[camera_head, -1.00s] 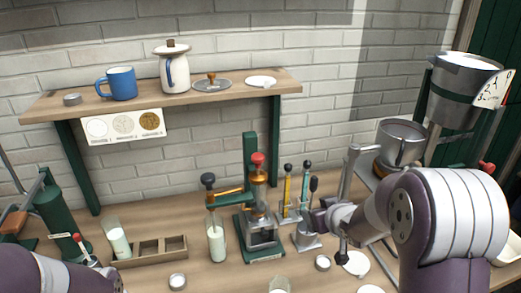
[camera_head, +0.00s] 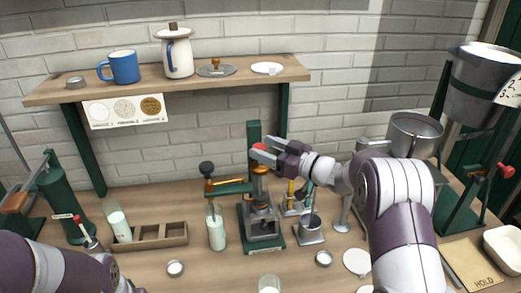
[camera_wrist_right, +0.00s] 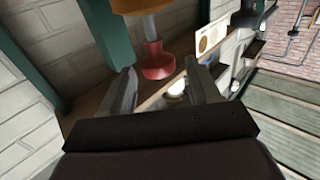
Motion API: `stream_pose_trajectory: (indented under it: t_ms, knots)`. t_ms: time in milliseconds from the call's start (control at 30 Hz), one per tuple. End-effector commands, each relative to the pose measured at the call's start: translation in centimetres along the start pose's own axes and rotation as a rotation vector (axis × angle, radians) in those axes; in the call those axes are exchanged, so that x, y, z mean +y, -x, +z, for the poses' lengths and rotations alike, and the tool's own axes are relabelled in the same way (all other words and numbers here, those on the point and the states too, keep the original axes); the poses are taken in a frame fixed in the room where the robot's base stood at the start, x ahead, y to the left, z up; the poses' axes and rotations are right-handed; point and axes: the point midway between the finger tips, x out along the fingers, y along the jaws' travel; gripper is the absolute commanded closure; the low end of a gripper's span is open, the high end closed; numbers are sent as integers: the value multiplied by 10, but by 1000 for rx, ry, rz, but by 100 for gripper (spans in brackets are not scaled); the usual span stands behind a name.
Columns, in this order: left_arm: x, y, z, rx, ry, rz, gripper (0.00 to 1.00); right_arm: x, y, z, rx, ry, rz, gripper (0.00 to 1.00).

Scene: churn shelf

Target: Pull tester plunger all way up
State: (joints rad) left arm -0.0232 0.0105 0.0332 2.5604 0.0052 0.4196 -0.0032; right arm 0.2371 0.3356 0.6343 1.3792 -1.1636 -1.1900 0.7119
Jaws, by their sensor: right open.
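The tester (camera_head: 262,228) is a green-framed stand on the bench, with an amber cylinder (camera_head: 260,186) and a red plunger knob on top. In the head view the knob (camera_head: 257,147) is partly covered by my right gripper (camera_head: 267,153), which has come in from the right at knob height. In the right wrist view the red knob (camera_wrist_right: 157,62) sits on a short grey rod below the amber cylinder, near the open fingertips and roughly between them. I cannot tell whether a finger touches it.
A black-knobbed lever (camera_head: 207,168) and a milk bottle (camera_head: 216,231) stand close left of the tester. The wooden shelf (camera_head: 200,82) is above and behind.

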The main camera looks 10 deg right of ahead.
Motion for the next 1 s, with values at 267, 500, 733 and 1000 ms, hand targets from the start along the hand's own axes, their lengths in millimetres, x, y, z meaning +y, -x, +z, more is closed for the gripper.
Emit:
stream_pose_trajectory:
  t_ms: [267,500,733,1000]
  knots:
    - [0,-3,0,0,0,0,38,0,-20,0,-1,-2,2,38]
    - [0,-3,0,0,0,0,38,0,-20,0,-1,-1,2,61]
    - [0,-2,0,0,0,0,38,0,-20,-1,-1,-1,2,100]
    - [0,34,-4,0,0,0,38,0,-20,-47,1,2,2,100]
